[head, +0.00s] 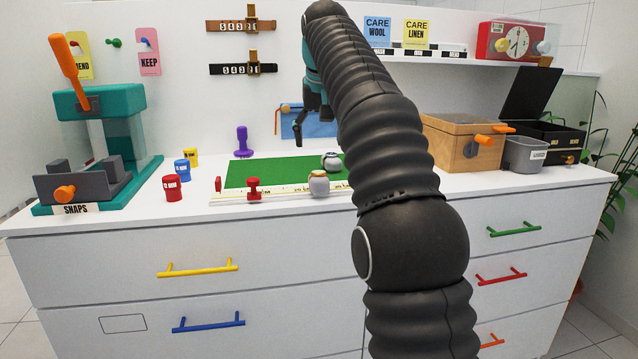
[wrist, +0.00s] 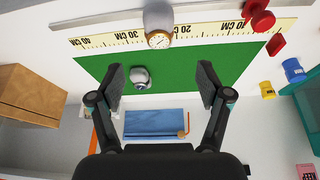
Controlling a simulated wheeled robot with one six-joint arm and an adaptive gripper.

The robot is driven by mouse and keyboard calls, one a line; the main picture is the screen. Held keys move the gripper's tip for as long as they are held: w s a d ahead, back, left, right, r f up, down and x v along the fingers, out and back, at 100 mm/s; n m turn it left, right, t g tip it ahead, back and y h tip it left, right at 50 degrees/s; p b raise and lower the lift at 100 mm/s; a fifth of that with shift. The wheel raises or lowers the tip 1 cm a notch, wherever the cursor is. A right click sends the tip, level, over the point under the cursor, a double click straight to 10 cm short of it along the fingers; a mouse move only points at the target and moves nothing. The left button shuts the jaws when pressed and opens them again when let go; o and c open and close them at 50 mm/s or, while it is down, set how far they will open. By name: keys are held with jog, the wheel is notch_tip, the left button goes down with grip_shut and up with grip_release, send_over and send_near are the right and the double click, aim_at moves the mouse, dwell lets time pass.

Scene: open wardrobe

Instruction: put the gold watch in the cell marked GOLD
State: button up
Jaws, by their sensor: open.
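The gold-rimmed watch (wrist: 159,39) is on a grey rounded holder by the ruler in the wrist view. It also shows at the mat's front edge in the head view (head: 319,185). A second watch (wrist: 140,78), pale with a dark face, lies on the green mat (wrist: 90,68). My gripper (wrist: 160,80) is open and empty above the mat, the second watch showing between its fingers. The gold-rimmed watch shows beyond the fingertips. A black box (head: 560,137) with its lid up stands at the far right; its small gold labels are unreadable and its cells are hidden.
Red stamps (head: 254,189) and a purple one (head: 242,140) stand around the mat. A teal press (head: 100,130) is at left. A shelf (head: 450,60) overhangs the back right.

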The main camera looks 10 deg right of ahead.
aim_at(319, 173)
jog(key=b+x, duration=0.1)
jog(key=x, duration=0.6)
jog(key=shift+b+x, duration=0.7)
jog(key=shift+x, duration=1.9)
jog(key=shift+s+d, duration=0.1)
jog(key=shift+s, duration=0.1)
jog(key=c, duration=1.4)
